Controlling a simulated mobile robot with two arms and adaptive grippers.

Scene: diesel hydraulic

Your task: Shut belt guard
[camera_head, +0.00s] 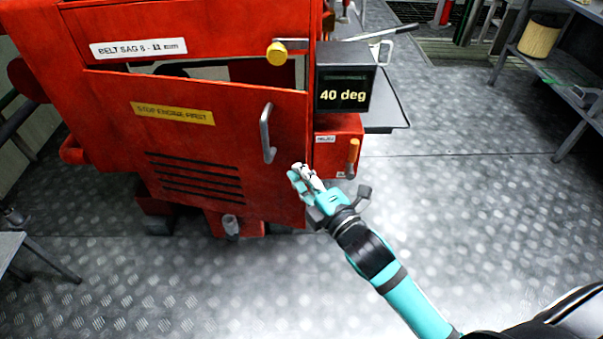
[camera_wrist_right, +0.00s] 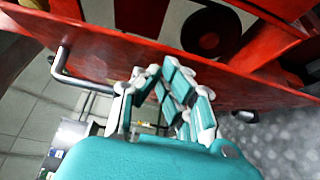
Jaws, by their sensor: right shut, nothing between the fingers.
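The belt guard (camera_head: 225,160) is a red panel with louvre slots, a yellow "STOP ENGINE FIRST" label (camera_head: 172,113) and a grey bar handle (camera_head: 266,135). It stands ajar: a gap shows along its top edge. In the right wrist view the guard (camera_wrist_right: 120,57) crosses the picture, its handle (camera_wrist_right: 62,68) at left, and a dark round part (camera_wrist_right: 212,30) shows behind it. My right gripper (camera_head: 300,172) is shut and empty, just below and right of the handle by the guard's lower right edge; I cannot tell whether it touches the guard. My left gripper is not in view.
A yellow knob (camera_head: 277,53) sits on the frame above the guard. The metal floor (camera_head: 460,215) at right is clear.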

